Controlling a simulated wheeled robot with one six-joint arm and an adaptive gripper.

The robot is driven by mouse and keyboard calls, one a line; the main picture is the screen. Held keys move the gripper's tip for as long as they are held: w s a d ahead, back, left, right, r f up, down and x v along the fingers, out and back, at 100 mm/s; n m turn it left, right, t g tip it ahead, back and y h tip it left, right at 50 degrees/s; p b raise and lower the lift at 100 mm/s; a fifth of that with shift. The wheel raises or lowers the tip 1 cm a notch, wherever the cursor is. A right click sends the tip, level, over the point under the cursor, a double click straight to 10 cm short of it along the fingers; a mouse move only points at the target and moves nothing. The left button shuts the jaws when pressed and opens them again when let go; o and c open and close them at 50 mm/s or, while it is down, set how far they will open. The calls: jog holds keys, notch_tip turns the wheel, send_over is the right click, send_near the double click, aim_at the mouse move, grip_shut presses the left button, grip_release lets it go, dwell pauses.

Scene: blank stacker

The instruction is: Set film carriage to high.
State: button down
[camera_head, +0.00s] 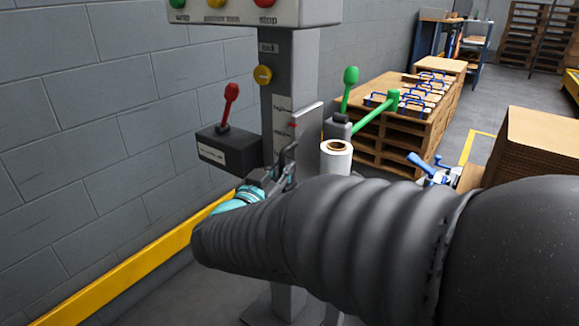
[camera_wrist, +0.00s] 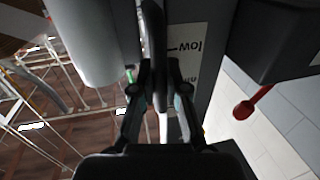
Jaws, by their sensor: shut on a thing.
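The film carriage (camera_head: 308,128) is a grey plate on the front of a grey column (camera_head: 277,70), with a white film roll (camera_head: 337,160) at its right. The roll also shows in the wrist view (camera_wrist: 92,45). A white scale strip (camera_head: 283,104) with small labels runs down the column. In the wrist view its "low" label (camera_wrist: 187,46) appears upside down beside the carriage handle. My gripper (camera_head: 285,172) is shut on that dark handle (camera_wrist: 154,35), with a finger on each side (camera_wrist: 160,88).
A black box with a red lever (camera_head: 231,103) stands left of the column. Green levers (camera_head: 349,88) rise at the right. A yellow knob marked "lock" (camera_head: 263,75) sits above the scale. Pallets and cartons (camera_head: 540,150) stand at the right. A grey wall closes the left.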

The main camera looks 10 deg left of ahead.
aim_at(281, 159)
jog(key=shift+a+r+p, duration=0.1)
jog(key=shift+r+p, duration=0.6)
jog(key=shift+r, duration=0.85)
jog(key=c, duration=1.2)
grip_release()
jog(key=shift+s+f, duration=0.15)
jog(key=shift+f, duration=0.05)
jog(key=s, duration=0.3)
jog(key=s+a, duration=0.1)
jog(key=s, duration=0.3)
jog(key=s+a, duration=0.1)
jog(key=s, duration=0.3)
jog(key=shift+s+a, duration=0.1)
jog(key=shift+s, duration=0.15)
